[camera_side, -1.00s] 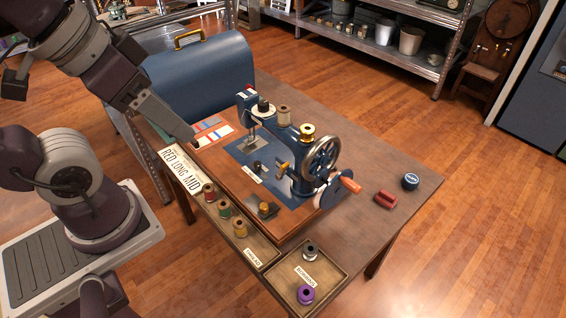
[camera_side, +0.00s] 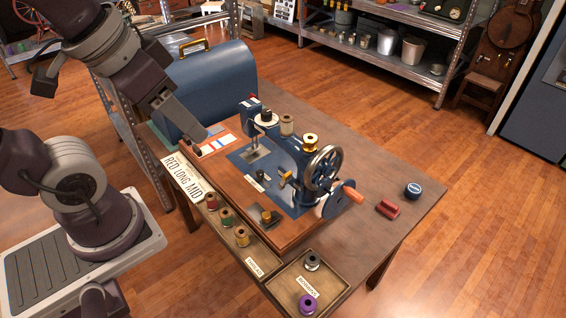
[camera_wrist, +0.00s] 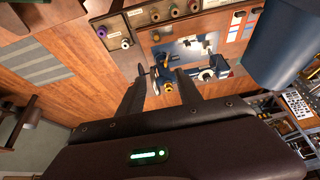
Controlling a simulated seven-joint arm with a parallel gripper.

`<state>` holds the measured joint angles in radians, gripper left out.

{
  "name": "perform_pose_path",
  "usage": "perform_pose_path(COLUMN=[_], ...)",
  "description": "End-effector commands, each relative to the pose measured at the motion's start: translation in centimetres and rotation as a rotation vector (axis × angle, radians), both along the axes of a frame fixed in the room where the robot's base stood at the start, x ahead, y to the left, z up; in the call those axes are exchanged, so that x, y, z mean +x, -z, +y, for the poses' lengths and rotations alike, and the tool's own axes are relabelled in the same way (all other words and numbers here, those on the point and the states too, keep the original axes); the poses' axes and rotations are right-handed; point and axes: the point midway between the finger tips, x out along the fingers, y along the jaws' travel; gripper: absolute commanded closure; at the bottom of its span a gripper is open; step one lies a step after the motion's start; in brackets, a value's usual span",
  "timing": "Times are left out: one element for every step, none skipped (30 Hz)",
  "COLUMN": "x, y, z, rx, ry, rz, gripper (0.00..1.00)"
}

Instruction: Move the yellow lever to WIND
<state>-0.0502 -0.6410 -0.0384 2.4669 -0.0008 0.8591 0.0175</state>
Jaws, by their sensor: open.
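A dark blue sewing machine (camera_side: 299,160) stands on a wooden base on the table, with a handwheel and an orange-handled crank at its right. A small yellow lever (camera_side: 285,179) juts from the front of its pillar; its setting and any WIND marking are too small to read. My gripper (camera_side: 204,143) is left of the machine, over the card at the base's far left corner, apart from the lever. In the wrist view my gripper's two fingers (camera_wrist: 159,88) are spread with nothing held, and the machine (camera_wrist: 200,72) shows beyond them.
A blue domed case (camera_side: 212,85) stands behind my gripper. A thread tray (camera_side: 257,266) with several spools and a bobbin tray (camera_side: 335,291) line the front edge. The back right table is clear.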

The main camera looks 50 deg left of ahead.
Motion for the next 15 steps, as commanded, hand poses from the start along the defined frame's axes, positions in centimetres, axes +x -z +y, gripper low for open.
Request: perform_pose_path(x=[2.0,3.4,5.6,7.2,8.7,10.7,12.0,13.3,14.8,15.7,16.6,17.5,18.1,18.6,19.0], y=[0.6,1.1,2.1,3.0,4.1,5.6,6.9,8.2,9.9,11.1,12.3,13.6,14.5,15.2,16.0], z=[0.3,0.6,0.9,1.2,1.6,2.0,2.3,2.6,2.9,3.1,3.3,3.5,3.6,3.7,3.7], rx=[0.017,0.027,0.033,0.033,0.027,0.011,-0.006,-0.027,-0.059,-0.084,-0.109,-0.141,-0.163,-0.181,-0.201], ry=[-0.008,-0.006,-0.003,0.001,0.005,0.014,0.018,0.023,0.029,0.031,0.033,0.034,0.032,0.033,0.032], rz=[0.046,0.074,0.113,0.141,0.168,0.202,0.224,0.243,0.264,0.277,0.285,0.293,0.298,0.300,0.303], gripper=[0.58,0.58,0.58,0.58,0.58,0.58,0.58,0.58,0.58,0.58,0.58,0.58,0.58,0.58,0.58])
